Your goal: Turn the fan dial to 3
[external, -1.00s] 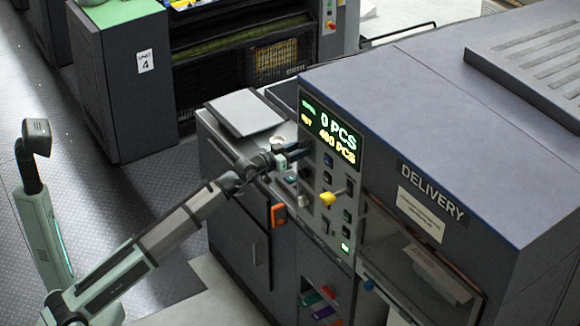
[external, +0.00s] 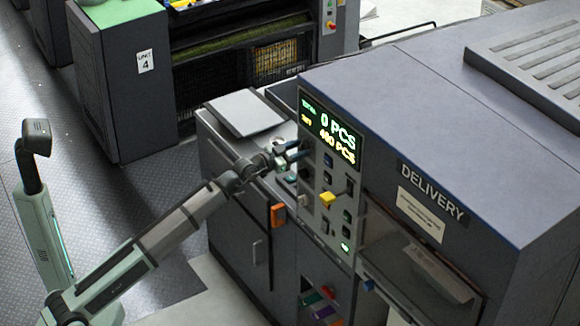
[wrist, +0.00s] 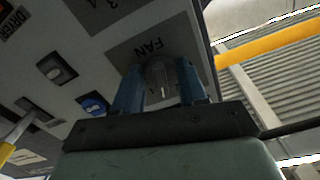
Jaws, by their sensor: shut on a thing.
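The fan dial (wrist: 160,78) is a small grey knob with a pale pointer line, on a dark plate (wrist: 128,52) marked FAN, which appears upside down in the wrist view. My gripper (wrist: 159,82) has its two blue fingers on either side of the dial, shut on it. Its position number cannot be read, as the fingers hide part of the scale. In the external view my gripper (external: 292,152) is at the left edge of the control panel (external: 325,180), below the lit counter display, and the dial is hidden there.
A yellow-handled lever (external: 327,199) sticks out of the panel to the lower right of my gripper. Switches and a blue button (wrist: 93,104) sit near the dial in the wrist view. A grey plate (external: 246,113) lies on the cabinet top behind.

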